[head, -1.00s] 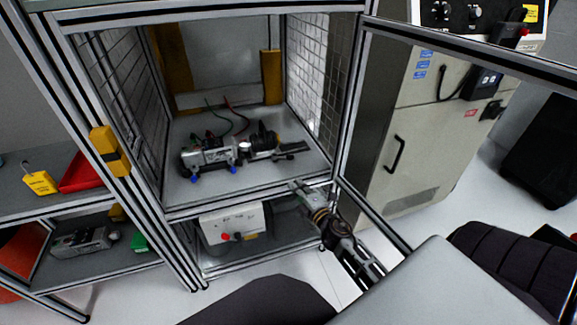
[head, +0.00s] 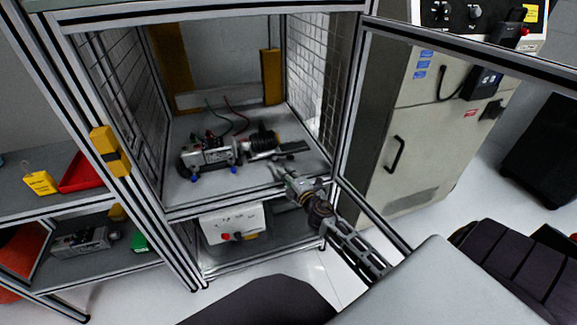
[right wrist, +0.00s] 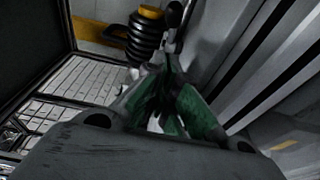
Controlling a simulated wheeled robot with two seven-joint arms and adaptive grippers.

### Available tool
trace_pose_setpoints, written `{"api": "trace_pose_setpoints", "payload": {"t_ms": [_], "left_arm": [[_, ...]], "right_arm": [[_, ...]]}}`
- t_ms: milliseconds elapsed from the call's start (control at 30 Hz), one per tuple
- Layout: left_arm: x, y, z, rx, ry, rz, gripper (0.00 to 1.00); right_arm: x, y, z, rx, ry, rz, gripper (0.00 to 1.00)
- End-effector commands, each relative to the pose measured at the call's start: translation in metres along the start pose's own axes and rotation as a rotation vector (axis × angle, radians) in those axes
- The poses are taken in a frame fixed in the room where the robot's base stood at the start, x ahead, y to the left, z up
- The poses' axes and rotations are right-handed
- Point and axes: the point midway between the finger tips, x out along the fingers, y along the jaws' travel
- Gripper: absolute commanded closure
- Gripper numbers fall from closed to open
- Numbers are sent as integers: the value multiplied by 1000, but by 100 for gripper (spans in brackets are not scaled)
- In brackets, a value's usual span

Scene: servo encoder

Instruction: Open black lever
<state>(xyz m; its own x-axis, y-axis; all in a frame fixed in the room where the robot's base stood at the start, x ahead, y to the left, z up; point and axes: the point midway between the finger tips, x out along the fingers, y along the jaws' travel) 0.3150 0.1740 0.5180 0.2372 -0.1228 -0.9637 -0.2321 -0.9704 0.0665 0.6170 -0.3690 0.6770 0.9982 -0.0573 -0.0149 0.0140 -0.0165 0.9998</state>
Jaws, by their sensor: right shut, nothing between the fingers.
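A grey servo unit (head: 208,155) with blue feet lies on the upper shelf inside the framed enclosure, with a black ribbed coupling (head: 262,142) at its right end. A black lever (head: 290,148) sticks out to the right beside the coupling. My right gripper (head: 277,172) is shut and empty at the shelf's front, a little nearer than the lever and apart from it in the head view. In the right wrist view, the green-padded fingers (right wrist: 165,100) point toward the dark lever (right wrist: 176,16); the ribbed coupling (right wrist: 145,35) is to its left. My left gripper is out of view.
The enclosure's open door frame (head: 350,110) stands right of my right arm. A white box with a red knob (head: 232,224) is on the lower shelf. A side shelf at left holds a red tray (head: 82,172) and a yellow tag (head: 40,183). Bare shelf (head: 215,190) lies before the servo unit.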

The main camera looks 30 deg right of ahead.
Motion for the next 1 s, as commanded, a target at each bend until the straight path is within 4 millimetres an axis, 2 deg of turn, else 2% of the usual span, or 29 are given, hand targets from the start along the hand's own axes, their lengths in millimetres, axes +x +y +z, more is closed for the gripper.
{"api": "trace_pose_setpoints", "payload": {"t_ms": [400, 667, 1000], "left_arm": [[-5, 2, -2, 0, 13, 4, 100], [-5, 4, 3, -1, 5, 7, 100], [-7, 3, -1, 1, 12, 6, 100]], "right_arm": [[30, 0, 24, -2, 0, 0, 100], [33, 0, 29, 0, 0, -1, 100], [34, 0, 30, -1, -2, 0, 100]]}}
